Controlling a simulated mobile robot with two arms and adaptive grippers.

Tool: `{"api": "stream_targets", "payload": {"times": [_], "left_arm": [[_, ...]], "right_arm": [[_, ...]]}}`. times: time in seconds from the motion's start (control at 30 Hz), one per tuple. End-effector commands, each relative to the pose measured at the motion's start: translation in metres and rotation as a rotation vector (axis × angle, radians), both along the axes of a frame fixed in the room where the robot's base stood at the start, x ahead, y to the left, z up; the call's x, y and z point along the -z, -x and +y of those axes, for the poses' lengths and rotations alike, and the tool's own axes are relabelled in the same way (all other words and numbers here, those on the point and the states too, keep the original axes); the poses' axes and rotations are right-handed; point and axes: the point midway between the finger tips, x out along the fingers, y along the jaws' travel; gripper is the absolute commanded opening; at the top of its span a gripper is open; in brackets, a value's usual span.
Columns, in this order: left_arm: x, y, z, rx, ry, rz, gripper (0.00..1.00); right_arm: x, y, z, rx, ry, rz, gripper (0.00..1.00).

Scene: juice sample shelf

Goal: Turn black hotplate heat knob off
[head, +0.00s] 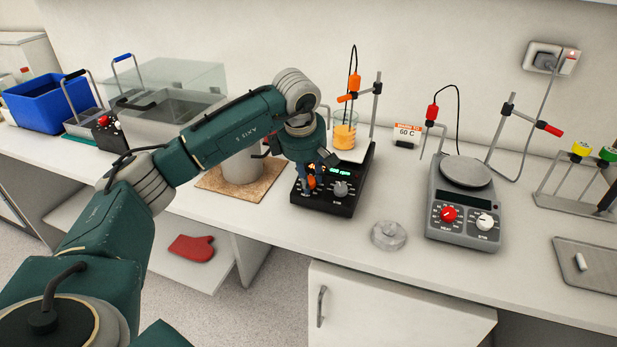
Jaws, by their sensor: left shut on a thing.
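The black hotplate (332,205) stands on the counter near the middle of the head view. Its display glows green, and a beaker of orange liquid (344,133) stands on its white top. My left gripper (309,183) reaches down to the front panel from the left and is shut on the heat knob. Only a little orange of the knob (312,182) shows between the fingers, so its pointer cannot be read. The grey stir knob (341,188) beside it is in the open. My right gripper is not in view.
A grey hotplate (463,205) with a red and a white knob stands to the right. A clear glass lid (388,235) lies between the hotplates. A stand with an orange probe (354,84) rises behind the beaker. A cork mat (216,183) lies to the left under my forearm.

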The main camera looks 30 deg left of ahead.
Motion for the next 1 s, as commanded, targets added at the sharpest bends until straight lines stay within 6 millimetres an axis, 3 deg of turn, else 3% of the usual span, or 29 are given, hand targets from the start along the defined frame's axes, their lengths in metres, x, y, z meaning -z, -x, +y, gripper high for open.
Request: {"api": "stream_targets", "payload": {"times": [0.27,1.0], "left_arm": [[0.000,0.000,0.001,-0.064,0.018,-0.005,0.00],[0.000,0.000,0.001,-0.478,0.148,-0.036,0.00]], "right_arm": [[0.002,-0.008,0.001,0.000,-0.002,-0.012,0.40],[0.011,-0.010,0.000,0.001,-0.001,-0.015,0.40]]}}
